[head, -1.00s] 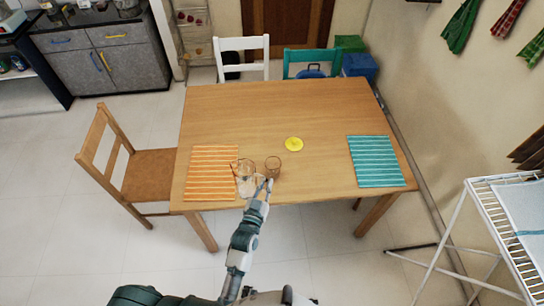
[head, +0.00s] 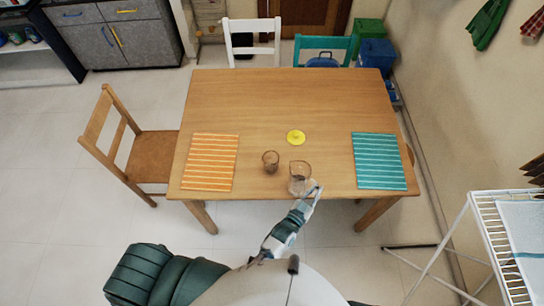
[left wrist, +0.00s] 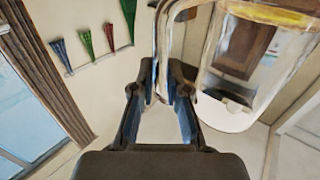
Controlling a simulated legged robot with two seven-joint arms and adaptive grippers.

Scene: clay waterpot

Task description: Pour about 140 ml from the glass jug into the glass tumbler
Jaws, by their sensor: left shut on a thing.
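The clear glass jug (head: 299,178) is at the table's near side, right of the glass tumbler (head: 270,161). The tumbler stands apart from it, with a brownish tint. My left gripper (head: 314,191) is at the jug's right side, shut on its handle. In the left wrist view, the gripper (left wrist: 162,95) has the handle between its fingers, and the clear jug body (left wrist: 238,85) fills the upper right. I cannot tell whether the jug touches the table, or its liquid level. My right gripper is not in view.
A yellow disc (head: 296,138) lies behind the jug. An orange striped mat (head: 209,162) lies on the left of the wooden table (head: 250,100), and a teal striped mat (head: 378,161) on the right. The table's far half is clear. A white rack (head: 510,225) stands at right.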

